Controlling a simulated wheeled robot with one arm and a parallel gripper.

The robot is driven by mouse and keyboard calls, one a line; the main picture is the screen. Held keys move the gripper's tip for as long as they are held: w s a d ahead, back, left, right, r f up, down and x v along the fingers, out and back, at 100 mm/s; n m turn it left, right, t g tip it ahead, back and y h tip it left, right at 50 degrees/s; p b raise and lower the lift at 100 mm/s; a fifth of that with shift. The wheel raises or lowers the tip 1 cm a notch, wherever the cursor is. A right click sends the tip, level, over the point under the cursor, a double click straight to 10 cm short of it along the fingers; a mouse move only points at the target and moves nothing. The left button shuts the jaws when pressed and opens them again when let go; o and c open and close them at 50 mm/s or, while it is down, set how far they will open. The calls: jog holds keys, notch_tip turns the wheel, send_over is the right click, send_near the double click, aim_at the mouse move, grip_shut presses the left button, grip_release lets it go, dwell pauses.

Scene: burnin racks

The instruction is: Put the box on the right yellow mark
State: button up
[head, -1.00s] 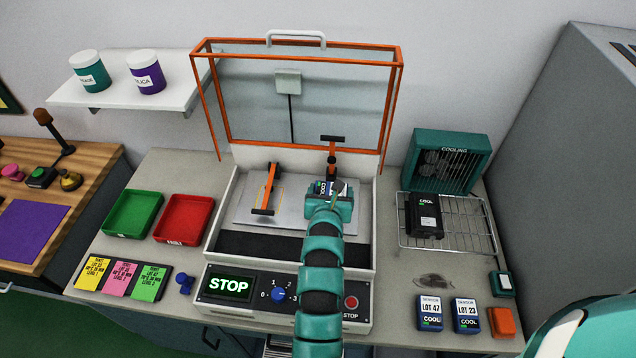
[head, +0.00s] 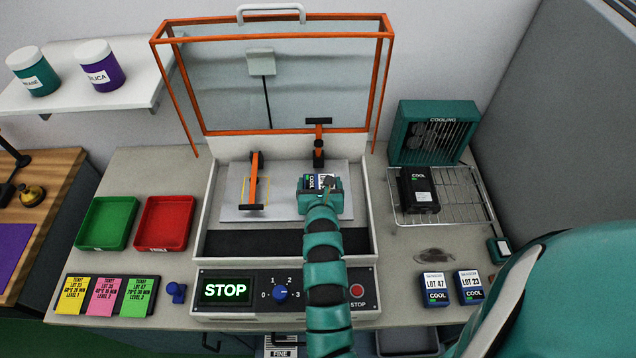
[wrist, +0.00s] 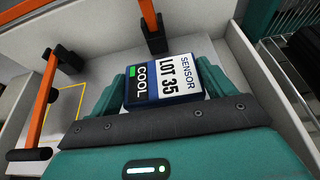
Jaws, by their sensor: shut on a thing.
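The box (wrist: 165,82), dark blue with a white label reading SENSOR LOT 35 and COOL, is between the fingers of my gripper (wrist: 168,95), which is shut on it. In the head view the box (head: 318,181) is over the right part of the grey plate (head: 280,207), just in front of the right orange clamp (head: 319,140). Whether it touches the plate cannot be told. A yellow outlined mark (wrist: 52,118) shows by the left orange clamp (wrist: 38,105). The right yellow mark is not visible; my gripper and the box cover that area.
The chamber has low white walls and a raised orange-framed lid (head: 272,77). A control panel (head: 285,294) reading STOP is in front. Green (head: 107,246) and red (head: 163,247) trays stand left. A rack (head: 460,195) with a black box (head: 418,190) and a cooling fan (head: 433,133) stand right.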

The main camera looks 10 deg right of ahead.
jog(key=shift+f, duration=0.15)
jog(key=o, duration=1)
jog(key=shift+a, duration=0.1)
jog(key=shift+r, duration=0.2)
jog(key=shift+s+a+r, duration=0.1)
jog(key=shift+s+a, duration=0.05)
jog(key=shift+s, duration=0.35)
jog(key=p+v, duration=0.2)
jog(key=v, duration=0.9)
